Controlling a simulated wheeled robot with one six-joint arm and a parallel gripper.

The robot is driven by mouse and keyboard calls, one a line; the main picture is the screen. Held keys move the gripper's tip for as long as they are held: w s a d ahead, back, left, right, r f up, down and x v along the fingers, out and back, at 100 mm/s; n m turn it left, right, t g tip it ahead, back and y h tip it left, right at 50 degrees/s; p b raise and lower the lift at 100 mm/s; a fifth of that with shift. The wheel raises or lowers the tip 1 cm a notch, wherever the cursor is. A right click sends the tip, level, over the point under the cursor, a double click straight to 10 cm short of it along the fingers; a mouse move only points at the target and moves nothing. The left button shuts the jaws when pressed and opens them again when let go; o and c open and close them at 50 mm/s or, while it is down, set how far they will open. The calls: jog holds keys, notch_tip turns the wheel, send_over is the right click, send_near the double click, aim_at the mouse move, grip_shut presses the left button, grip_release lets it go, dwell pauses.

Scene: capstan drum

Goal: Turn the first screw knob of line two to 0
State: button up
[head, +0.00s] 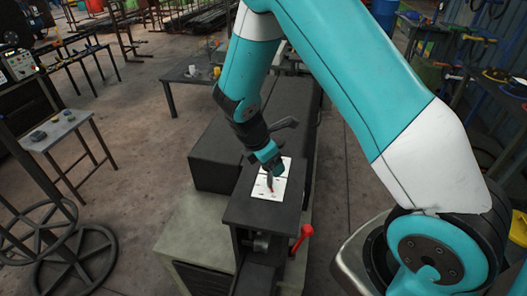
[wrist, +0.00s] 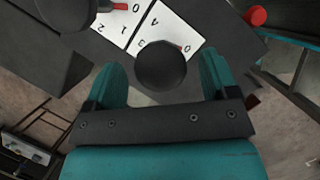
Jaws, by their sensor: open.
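In the wrist view a round black knob (wrist: 160,65) stands between the two teal fingers of my gripper (wrist: 163,72), with a visible gap on each side. The fingers are open and do not appear to touch it. A red pointer (wrist: 177,47) comes out from under this knob, toward a 0 on its white number plate (wrist: 163,20). A second dark knob (wrist: 68,12) is cut off at the upper left; its red pointer (wrist: 118,6) lies near a 0. In the head view my gripper (head: 271,170) is over the white plates (head: 262,192) and hides much of them. Line labels are not readable.
The plates lie on a dark machine top (head: 245,205). A red-headed lever (head: 302,238) sticks out at its right side and shows in the wrist view (wrist: 255,15). A grey side table (head: 60,128) and handwheels (head: 45,245) stand left. Floor is clear between.

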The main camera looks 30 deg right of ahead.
jog(key=b+v, duration=0.3)
jog(key=v, duration=1.4)
jog(key=shift+s+r, duration=0.1)
jog(key=shift+s, duration=0.05)
jog(key=s+a+m+y+b, duration=0.3)
jog(key=s+a+m+y, duration=0.1)
jog(key=s, duration=0.7)
jog(key=s+a+m+y+b, duration=0.3)
jog(key=s+a+m, duration=0.3)
jog(key=s, duration=0.5)
jog(key=shift+s+a+f+m+y, duration=0.25)
jog(key=shift+f+m+y, duration=0.25)
jog(key=shift+y, duration=0.4)
